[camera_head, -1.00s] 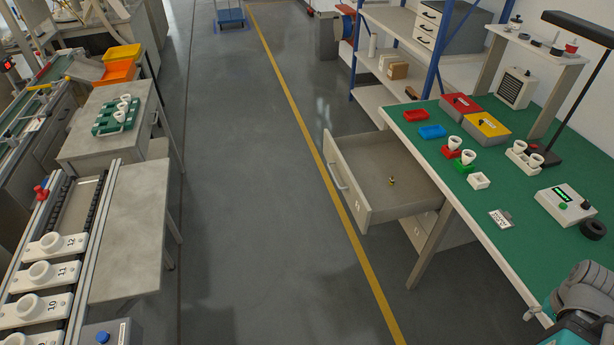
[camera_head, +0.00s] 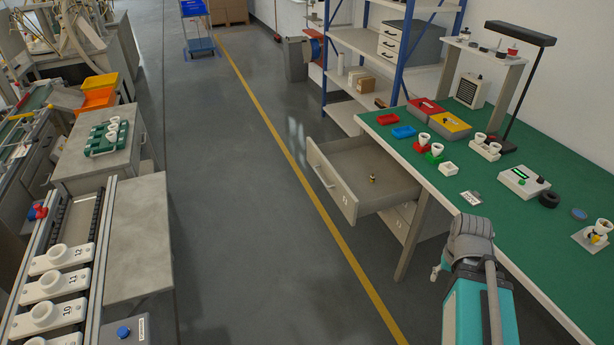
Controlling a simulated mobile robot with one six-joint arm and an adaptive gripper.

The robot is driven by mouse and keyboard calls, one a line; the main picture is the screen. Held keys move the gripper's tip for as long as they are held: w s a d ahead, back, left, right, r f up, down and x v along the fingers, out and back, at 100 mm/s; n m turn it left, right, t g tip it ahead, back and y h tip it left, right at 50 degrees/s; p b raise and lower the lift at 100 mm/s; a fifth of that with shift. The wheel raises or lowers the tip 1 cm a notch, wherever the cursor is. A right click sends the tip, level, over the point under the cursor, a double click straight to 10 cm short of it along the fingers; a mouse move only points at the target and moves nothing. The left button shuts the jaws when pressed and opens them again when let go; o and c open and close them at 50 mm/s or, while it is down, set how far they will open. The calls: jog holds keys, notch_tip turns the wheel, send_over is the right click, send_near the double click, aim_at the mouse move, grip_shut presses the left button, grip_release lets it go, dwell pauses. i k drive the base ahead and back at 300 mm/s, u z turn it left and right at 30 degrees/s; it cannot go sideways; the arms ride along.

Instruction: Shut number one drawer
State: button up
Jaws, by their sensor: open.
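A grey drawer (camera_head: 349,196) stands pulled out under the left end of the green-topped workbench. It has a bar handle (camera_head: 321,172) on its front and a small label that is too small to read surely. A small brass-coloured piece (camera_head: 373,180) stands inside on the drawer floor. My arm, with a grey joint and a teal link, reaches in at the lower right beside the bench's front edge. Nothing of mine visibly touches the drawer.
A bench leg (camera_head: 413,240) stands right of the drawer. Open floor with a yellow line (camera_head: 290,170) lies left of the drawer. A conveyor with numbered holders (camera_head: 50,287) is at the left.

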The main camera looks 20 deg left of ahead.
aim_at(344, 168)
jog(key=u, duration=0.4)
jog(key=i, duration=0.85)
jog(key=u, duration=0.45)
jog(key=k, duration=0.7)
jog(key=u, duration=0.4)
jog(key=i, duration=0.8)
jog(key=u, duration=0.35)
